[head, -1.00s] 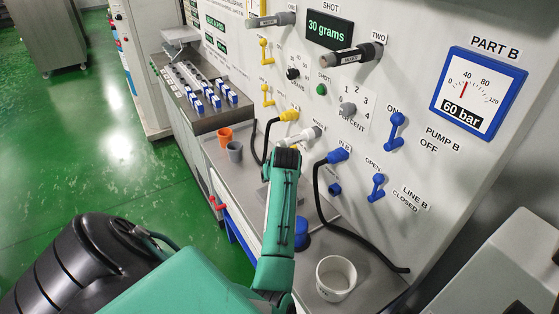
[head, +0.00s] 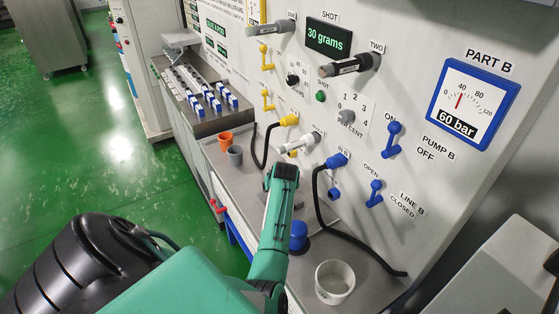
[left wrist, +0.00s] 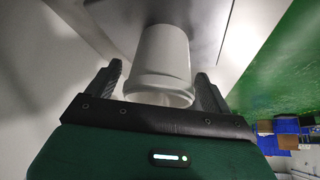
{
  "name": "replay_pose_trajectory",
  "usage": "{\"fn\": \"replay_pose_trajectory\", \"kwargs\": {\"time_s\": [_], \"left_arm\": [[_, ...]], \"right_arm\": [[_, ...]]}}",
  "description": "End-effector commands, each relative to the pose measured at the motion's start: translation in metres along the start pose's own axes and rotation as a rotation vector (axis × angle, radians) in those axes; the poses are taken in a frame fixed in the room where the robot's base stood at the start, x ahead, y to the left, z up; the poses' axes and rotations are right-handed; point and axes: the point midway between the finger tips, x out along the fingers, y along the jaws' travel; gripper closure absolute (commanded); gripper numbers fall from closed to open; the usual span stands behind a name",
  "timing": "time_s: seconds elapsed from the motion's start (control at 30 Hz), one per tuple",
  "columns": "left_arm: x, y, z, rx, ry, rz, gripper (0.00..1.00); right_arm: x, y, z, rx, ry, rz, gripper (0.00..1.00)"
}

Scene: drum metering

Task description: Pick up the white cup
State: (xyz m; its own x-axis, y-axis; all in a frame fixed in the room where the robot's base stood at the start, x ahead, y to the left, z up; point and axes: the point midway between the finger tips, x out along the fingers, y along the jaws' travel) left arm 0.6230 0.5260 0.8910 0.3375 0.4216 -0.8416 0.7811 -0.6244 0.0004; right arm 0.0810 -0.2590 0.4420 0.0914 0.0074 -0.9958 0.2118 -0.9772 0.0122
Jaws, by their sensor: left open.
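A white cup (left wrist: 163,58) shows in the left wrist view, its wide rim towards my palm and its narrower end at a grey surface. My left gripper (left wrist: 160,76) is open, with one finger on each side of the cup and gaps between. In the head view my left arm reaches up along the bench front, and its hand and this cup are hidden behind the wrist. My right gripper is not in view.
A white nozzle (head: 300,143) juts from the panel above my wrist. A white tub (head: 335,281) stands on the bench at front right, near a black hose (head: 345,232). An orange cup (head: 226,139) and a grey cup (head: 235,155) stand left.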

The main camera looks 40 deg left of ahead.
Motion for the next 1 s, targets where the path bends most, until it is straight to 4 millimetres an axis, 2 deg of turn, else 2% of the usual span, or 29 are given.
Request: {"fn": "replay_pose_trajectory", "kwargs": {"time_s": [0.07, 0.3, 0.37, 0.73, 1.0], "left_arm": [[0.0, 0.0, 0.0, 0.0, 0.0, 0.0, 0.16], [0.0, 0.0, 0.0, 0.0, 0.0, 0.0, 0.63], [-0.001, 0.0, 0.0, 0.0, 0.001, 0.0, 0.69], [-0.005, 0.001, -0.004, -0.001, 0.003, 0.001, 0.7], [-0.029, -0.003, -0.018, -0.001, 0.003, -0.001, 0.7]], "right_arm": [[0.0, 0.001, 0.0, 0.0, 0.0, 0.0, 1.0], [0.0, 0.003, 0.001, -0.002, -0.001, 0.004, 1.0], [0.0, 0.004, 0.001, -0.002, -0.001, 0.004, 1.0], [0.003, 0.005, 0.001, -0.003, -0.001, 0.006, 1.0], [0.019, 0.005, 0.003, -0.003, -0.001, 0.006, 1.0]]}}
